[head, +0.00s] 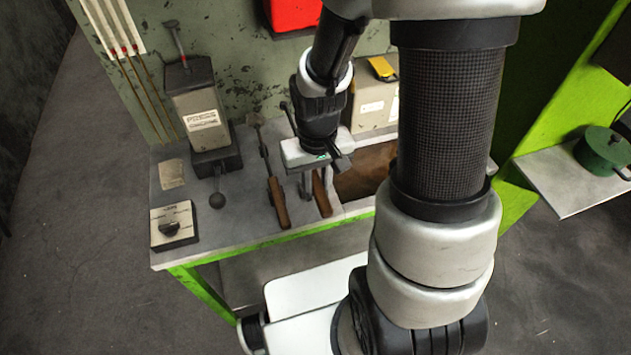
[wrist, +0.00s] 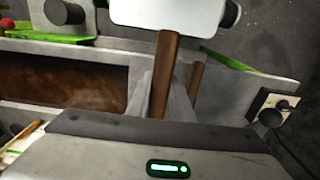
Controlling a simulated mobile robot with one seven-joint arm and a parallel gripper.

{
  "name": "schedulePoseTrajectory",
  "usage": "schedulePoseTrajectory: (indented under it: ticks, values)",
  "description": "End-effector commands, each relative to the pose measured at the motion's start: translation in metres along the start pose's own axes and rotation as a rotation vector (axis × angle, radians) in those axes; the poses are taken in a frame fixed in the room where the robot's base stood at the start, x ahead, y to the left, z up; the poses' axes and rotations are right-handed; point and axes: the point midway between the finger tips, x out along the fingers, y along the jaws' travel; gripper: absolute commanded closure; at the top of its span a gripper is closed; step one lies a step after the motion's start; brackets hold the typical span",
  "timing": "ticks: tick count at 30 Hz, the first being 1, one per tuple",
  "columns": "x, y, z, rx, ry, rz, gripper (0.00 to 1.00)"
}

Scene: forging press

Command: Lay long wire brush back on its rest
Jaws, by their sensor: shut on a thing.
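My gripper (head: 312,178) is above the bench, near its front edge, shut on the brown wooden handle of the long wire brush (head: 322,197). In the wrist view the handle (wrist: 164,75) runs between the two grey fingers (wrist: 161,95). The brush's far end is mostly hidden behind my gripper and wrist. I cannot tell whether the brush touches the bench or hangs just above it. A second wooden-handled tool (head: 278,204) lies just to the left, roughly parallel; its handle (wrist: 195,80) also shows in the wrist view. No rest can be clearly made out.
A rusty brown recess (head: 362,178) lies right of the brush. A lever press (head: 204,122) and a switch box (head: 174,227) stand on the left of the bench (head: 235,225). A grey box (head: 375,107) stands behind. A green pot (head: 603,150) sits on a right-hand shelf.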

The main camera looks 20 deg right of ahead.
Motion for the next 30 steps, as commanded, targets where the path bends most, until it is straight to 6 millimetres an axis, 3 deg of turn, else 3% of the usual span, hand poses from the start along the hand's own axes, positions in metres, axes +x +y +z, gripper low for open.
schedulePoseTrajectory:
  ticks: [21, 30]
  values:
    - [0.072, 0.0, -0.051, -0.001, -0.002, 0.0, 1.0]
    - [0.088, 0.0, -0.049, -0.001, -0.001, 0.0, 1.0]
